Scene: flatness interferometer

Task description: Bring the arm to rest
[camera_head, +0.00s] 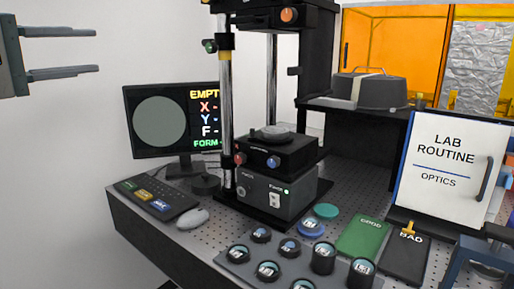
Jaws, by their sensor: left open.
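My left gripper (66,53) shows at the upper left, with its two fingers apart and nothing between them. It is raised in front of the bare wall, clear of the table and of the interferometer. My right gripper does not show. The interferometer (277,157) stands on the perforated table, with a black stage, a round dark piece on top and two upright posts. The monitor (160,122) left of it reads EMPTY beside a grey disc.
A keyboard (158,202) and mouse (192,219) lie at the table's left. Several round optics sit in a grey tray (232,258) in front. Green GOOD (362,237) and black BAD (408,258) mats lie at the right, near a LAB ROUTINE sign (445,158). Orange panels stand behind.

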